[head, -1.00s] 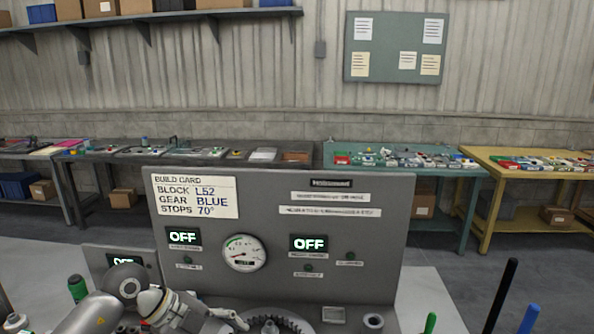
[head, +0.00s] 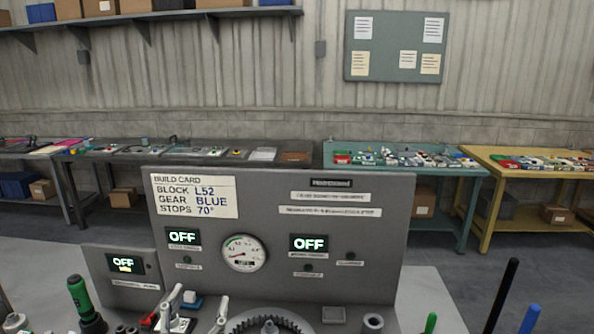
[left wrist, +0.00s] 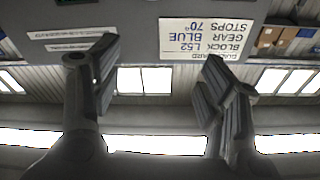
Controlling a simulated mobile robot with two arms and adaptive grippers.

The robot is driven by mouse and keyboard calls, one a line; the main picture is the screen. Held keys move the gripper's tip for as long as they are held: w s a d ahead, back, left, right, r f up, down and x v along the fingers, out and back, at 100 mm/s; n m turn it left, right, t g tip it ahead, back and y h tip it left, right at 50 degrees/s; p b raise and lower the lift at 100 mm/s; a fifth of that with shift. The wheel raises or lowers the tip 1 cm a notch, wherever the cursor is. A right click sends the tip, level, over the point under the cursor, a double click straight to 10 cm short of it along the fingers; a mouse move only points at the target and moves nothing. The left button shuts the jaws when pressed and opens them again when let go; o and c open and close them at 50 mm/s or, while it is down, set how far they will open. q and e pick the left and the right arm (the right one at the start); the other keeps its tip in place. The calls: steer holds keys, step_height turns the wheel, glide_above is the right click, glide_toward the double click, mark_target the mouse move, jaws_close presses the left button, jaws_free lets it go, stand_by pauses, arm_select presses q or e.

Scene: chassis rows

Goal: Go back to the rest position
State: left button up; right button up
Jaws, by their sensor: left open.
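My left gripper (left wrist: 160,62) shows in the left wrist view, with its two dark fingers wide apart and nothing between them. The build card (left wrist: 207,38) shows upside down beyond the fingers in that view. In the head view I cannot make out my left gripper. My right gripper is in neither view.
A grey panel (head: 385,230) with the build card (head: 195,196), a gauge (head: 243,253) and OFF displays stands ahead. In front are a toothed ring (head: 268,322), a green-and-black handle (head: 82,300) and upright rods (head: 500,296) at right. Benches line the wall.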

arm_select(q)
steer(key=s+a+f+n+g+y, duration=0.25)
steer(key=s+f+g, duration=0.2)
steer(key=f, duration=0.35)
steer(key=s+a+f+n+g+y, duration=0.1)
steer(key=s+a+f+g, duration=0.25)
steer(key=s+f, duration=0.4)
steer(key=s+d+f+m+g+h, duration=0.1)
steer(key=s+d+f+g, duration=0.1)
steer(key=s+f+g, duration=0.45)
steer(key=s+d+f+m+g+h, duration=0.1)
steer(key=s+d+f+g, duration=0.15)
steer(key=s, duration=0.65)
step_height(320, 180, down, 28)
steer(key=b, duration=0.1)
steer(key=s+a+f+g, duration=0.1)
steer(key=s+a+f, duration=0.1)
steer(key=s+f, duration=0.6)
steer(key=s+a+f+b, duration=0.1)
steer(key=s+a+f, duration=0.1)
steer(key=s+f, duration=0.7)
steer(key=shift+s+f+g, duration=0.15)
steer(key=shift+s+g, duration=0.2)
steer(key=shift+g, duration=0.05)
steer(key=shift+y, duration=0.25)
